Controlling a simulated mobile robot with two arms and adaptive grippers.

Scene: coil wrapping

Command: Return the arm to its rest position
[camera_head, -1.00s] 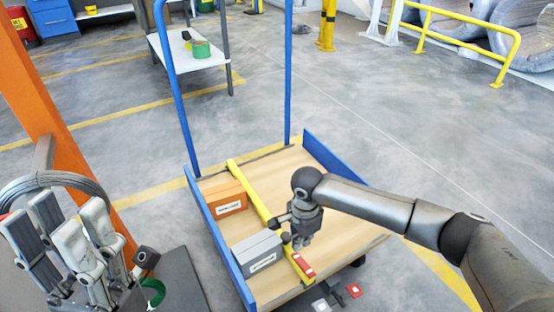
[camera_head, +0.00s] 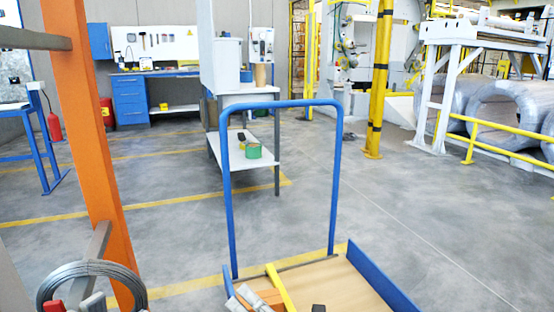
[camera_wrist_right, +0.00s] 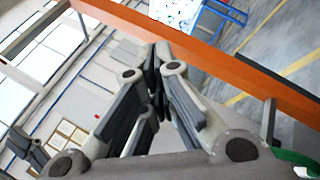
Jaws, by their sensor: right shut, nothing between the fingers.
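An orange beam (camera_wrist_right: 205,52) crosses behind the fingertips there.
A blue-handled cart (camera_head: 385,275) stands at the bottom centre, with a yellow bar (camera_head: 280,288) on its bed. An orange post (camera_head: 95,160) rises at left. A white table (camera_head: 230,149) carries a green roll (camera_head: 253,151).

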